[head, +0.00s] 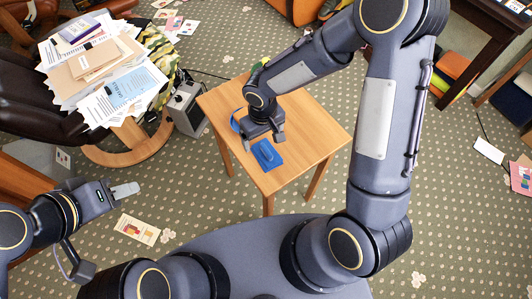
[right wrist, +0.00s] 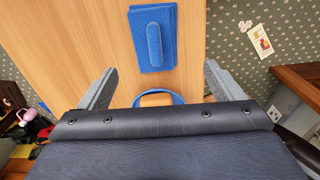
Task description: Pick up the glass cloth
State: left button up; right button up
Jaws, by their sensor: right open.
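The glass cloth appears to be the blue folded piece (head: 266,155) lying flat on the small wooden table, with a raised rounded ridge along its middle. It also shows in the right wrist view (right wrist: 170,52), beyond the fingertips. My right gripper (head: 263,139) is open and empty over the table, just behind the cloth in the head view. In the right wrist view its two fingers (right wrist: 160,73) are wide apart, with the cloth ahead between their lines. My left gripper (head: 125,190) is far to the left, away from the table; its finger gap cannot be made out.
The wooden table (head: 306,142) also holds a blue round dish (right wrist: 178,99) with a tan item in it, close to the right gripper. A grey box (head: 187,110) stands left of the table. A chair holds piled papers (head: 122,95). Cards lie on the patterned carpet.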

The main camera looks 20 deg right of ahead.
aim_at(266, 149)
jog(key=f, duration=0.8)
jog(key=shift+s+d+p, duration=0.1)
jog(key=shift+d+p, duration=0.2)
jog(key=shift+d, duration=0.05)
jog(key=shift+c, duration=0.5)
jog(key=c, duration=1)
